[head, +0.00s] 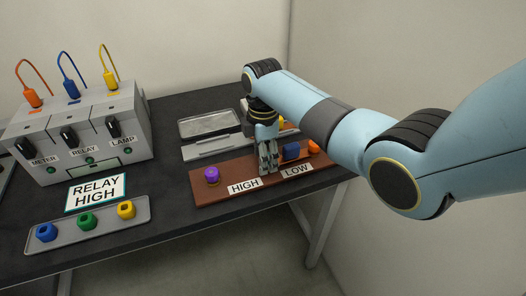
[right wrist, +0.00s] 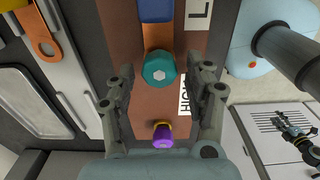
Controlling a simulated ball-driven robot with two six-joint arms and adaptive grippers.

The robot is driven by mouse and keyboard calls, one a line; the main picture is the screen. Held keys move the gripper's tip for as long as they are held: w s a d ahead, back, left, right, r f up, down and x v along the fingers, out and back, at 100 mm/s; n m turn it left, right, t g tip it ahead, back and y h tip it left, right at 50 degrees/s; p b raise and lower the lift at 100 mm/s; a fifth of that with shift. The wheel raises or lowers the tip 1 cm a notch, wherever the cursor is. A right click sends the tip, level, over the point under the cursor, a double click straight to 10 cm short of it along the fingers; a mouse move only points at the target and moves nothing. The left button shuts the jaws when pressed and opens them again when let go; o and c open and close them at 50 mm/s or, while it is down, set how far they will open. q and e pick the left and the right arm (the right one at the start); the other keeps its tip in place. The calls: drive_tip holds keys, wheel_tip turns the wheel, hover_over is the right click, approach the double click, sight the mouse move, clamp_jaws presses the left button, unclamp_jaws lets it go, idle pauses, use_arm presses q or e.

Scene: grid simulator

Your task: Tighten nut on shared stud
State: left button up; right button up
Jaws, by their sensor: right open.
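A brown board (head: 222,191) carries HIGH and LOW labels. My right gripper (head: 267,163) reaches down over its middle, fingers pointing at the board. The gripper hides this nut in the head view. A purple nut (head: 211,175) stands at the board's left, a blue part (head: 291,151) and an orange nut (head: 314,146) at its right.
A tray (head: 62,248) holds blue, green and yellow nuts. A sign (head: 96,191) reads RELAY HIGH. A grey box (head: 48,170) has METER, RELAY and LAMP switches. A small dark gripper-like shape shows low right in the wrist view.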

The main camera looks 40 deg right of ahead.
clamp_jaws()
drive_tip(key=shift+r+m+p, duration=0.25)
drive_tip(key=shift+m+p, duration=0.4)
drive_tip(key=shift+m, duration=0.35)
drive_tip(key=shift+w+m+p, duration=0.1)
drive_tip(key=shift+m+p, duration=0.25)
drive_tip(key=shift+m, duration=0.35)
drive_tip(key=shift+f+m, duration=0.1)
drive_tip(key=shift+m, duration=0.5)
drive_tip(key=shift+d+f+m, duration=0.1)
drive_tip(key=shift+f+m, duration=0.05)
drive_tip(key=shift+m, duration=0.15)
